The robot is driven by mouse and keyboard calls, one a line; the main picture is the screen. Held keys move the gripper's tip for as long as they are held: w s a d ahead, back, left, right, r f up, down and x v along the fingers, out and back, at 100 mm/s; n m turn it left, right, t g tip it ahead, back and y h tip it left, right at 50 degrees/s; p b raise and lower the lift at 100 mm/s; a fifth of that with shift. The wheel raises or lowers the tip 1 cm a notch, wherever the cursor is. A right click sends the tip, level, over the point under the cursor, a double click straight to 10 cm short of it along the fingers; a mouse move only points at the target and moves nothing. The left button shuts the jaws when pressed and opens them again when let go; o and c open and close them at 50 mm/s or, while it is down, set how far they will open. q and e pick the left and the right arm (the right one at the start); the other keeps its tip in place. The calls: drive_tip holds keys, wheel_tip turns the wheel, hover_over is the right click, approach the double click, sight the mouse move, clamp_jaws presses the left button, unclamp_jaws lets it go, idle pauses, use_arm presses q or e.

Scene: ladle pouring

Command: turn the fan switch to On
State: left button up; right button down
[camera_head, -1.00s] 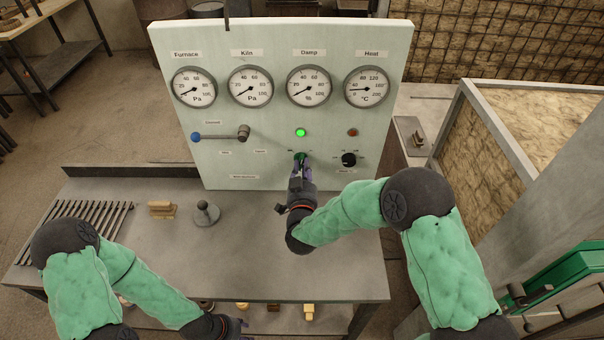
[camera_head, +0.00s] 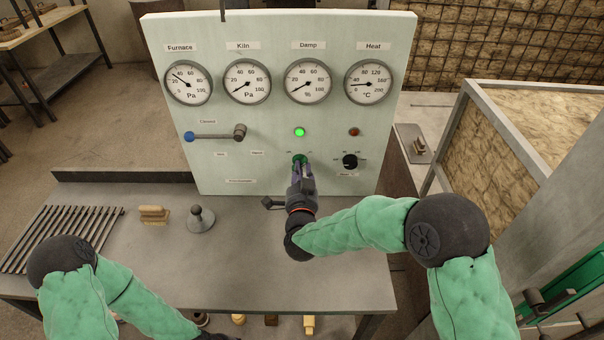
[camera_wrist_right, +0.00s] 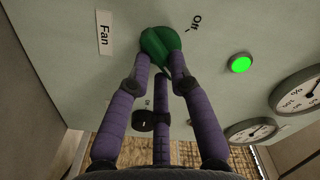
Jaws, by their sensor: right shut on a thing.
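The green fan switch (camera_head: 300,158) is a knob low on the pale panel, below a lit green lamp (camera_head: 299,132). In the right wrist view the knob (camera_wrist_right: 160,42) sits between a "Fan" label (camera_wrist_right: 104,33) and an "Off" label (camera_wrist_right: 195,23). My right gripper (camera_head: 301,170) is shut on it; the purple fingers (camera_wrist_right: 161,66) meet its near side in the wrist view. The fingers partly cover the knob, so its exact setting cannot be told. My left arm is at the lower left; only a dark sliver of its end shows at the bottom edge.
A black knob (camera_head: 350,161) is close to the right of the fan switch, below a dark red lamp (camera_head: 354,132). A blue-tipped lever (camera_head: 212,136) lies to the left. Four labelled gauges line the top. A grey bench (camera_head: 250,275) stands below, mostly clear in the middle.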

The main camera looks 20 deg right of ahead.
idle(0.4)
drive_tip(key=c, duration=1.1)
unclamp_jaws()
drive_tip(key=v, duration=1.2)
